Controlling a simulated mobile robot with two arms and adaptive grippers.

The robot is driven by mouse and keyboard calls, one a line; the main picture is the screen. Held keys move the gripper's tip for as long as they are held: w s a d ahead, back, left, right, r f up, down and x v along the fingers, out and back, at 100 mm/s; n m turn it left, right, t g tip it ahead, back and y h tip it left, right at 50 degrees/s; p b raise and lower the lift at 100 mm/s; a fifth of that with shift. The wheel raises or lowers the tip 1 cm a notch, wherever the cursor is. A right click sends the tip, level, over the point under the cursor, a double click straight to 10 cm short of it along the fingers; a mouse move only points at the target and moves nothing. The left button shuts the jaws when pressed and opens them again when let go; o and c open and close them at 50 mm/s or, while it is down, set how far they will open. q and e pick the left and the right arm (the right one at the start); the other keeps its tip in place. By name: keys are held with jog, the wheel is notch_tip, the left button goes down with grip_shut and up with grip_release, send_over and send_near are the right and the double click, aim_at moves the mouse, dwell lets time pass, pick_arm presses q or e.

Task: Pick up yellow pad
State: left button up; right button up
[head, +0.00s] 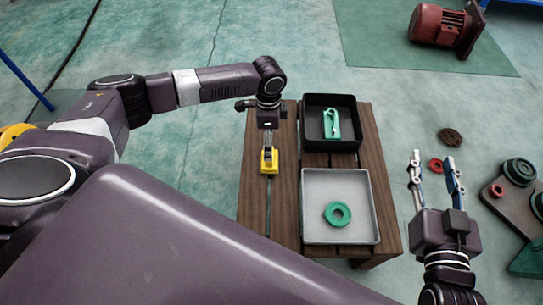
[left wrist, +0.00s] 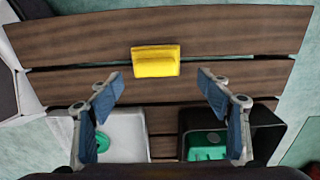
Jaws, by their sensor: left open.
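The yellow pad (head: 269,161) lies on the left part of the brown wooden table (head: 285,205). In the left wrist view the pad (left wrist: 156,61) rests on the slats, beyond my fingertips and roughly centred between them. My left gripper (left wrist: 160,82) is open and empty. In the head view it hangs over the table by the pad's far side, and its fingers are hard to make out there. My right gripper (head: 433,160) is open and empty, to the right of the table.
A black tray (head: 353,147) with a green part (head: 331,124) and a grey tray (head: 310,236) with a green ring (head: 338,214) stand right of the pad. A red motor (head: 438,24) lies on the floor. More parts lie at far right.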

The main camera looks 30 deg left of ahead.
pick_arm(q)
jog(key=shift+s+f, duration=0.1)
jog(key=shift+f, duration=0.65)
jog(key=shift+s+d+f+b, duration=0.1)
jog(key=shift+f+b, duration=0.35)
jog(key=shift+f, duration=0.15)
jog(key=shift+s+d+f+b, duration=0.1)
jog(key=shift+f+b, duration=0.3)
jog(key=shift+f, duration=0.15)
notch_tip(320, 180, down, 2)
jog(key=shift+f+b, duration=0.1)
jog(key=shift+b, duration=0.45)
jog(key=shift+f, duration=0.15)
pick_arm(e)
jog(key=s+a+r+t+y, duration=0.1)
jog(key=s+r+t+y, duration=0.1)
jog(key=r+t, duration=0.6)
notch_tip(320, 180, up, 8)
jog(key=shift+s+f+y, duration=0.2)
jog(key=shift+s+y, duration=0.2)
jog(key=shift+s, duration=0.35)
pick_arm(q)
jog(key=c, duration=1.2)
jog(key=shift+c, duration=0.4)
pick_arm(e)
jog(key=shift+w, duration=0.1)
